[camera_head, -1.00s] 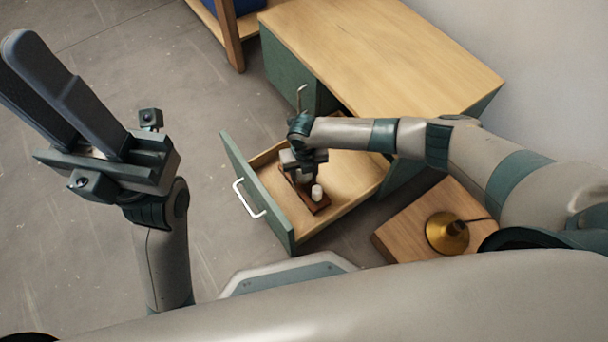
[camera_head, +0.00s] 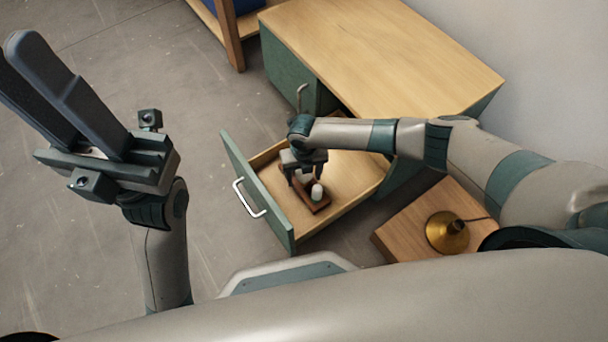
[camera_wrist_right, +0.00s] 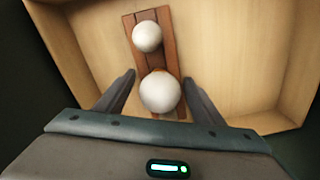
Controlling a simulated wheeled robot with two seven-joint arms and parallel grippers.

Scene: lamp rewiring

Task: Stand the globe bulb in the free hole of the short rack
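The short rack (camera_wrist_right: 172,48), a narrow red-brown wooden block, lies in the open drawer; it also shows in the head view (camera_head: 322,208). Two round white bulbs are at the rack. The larger-looking one, seemingly the globe bulb (camera_wrist_right: 160,95), is between the fingers of my right gripper (camera_wrist_right: 159,78), with a visible gap on both sides. The other white bulb (camera_wrist_right: 147,37) is farther along the rack. My right gripper (camera_head: 307,172) is open, low over the rack. The holes and bulb bases are mostly hidden. My left gripper (camera_head: 45,85) is raised, away from the drawer, and looks empty.
The drawer (camera_head: 348,195) has low wooden walls around the rack, with bare floor beside it. The desk top (camera_head: 390,55) is clear. A brass lamp base (camera_head: 447,233) stands on a wooden block (camera_head: 400,230) at the right.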

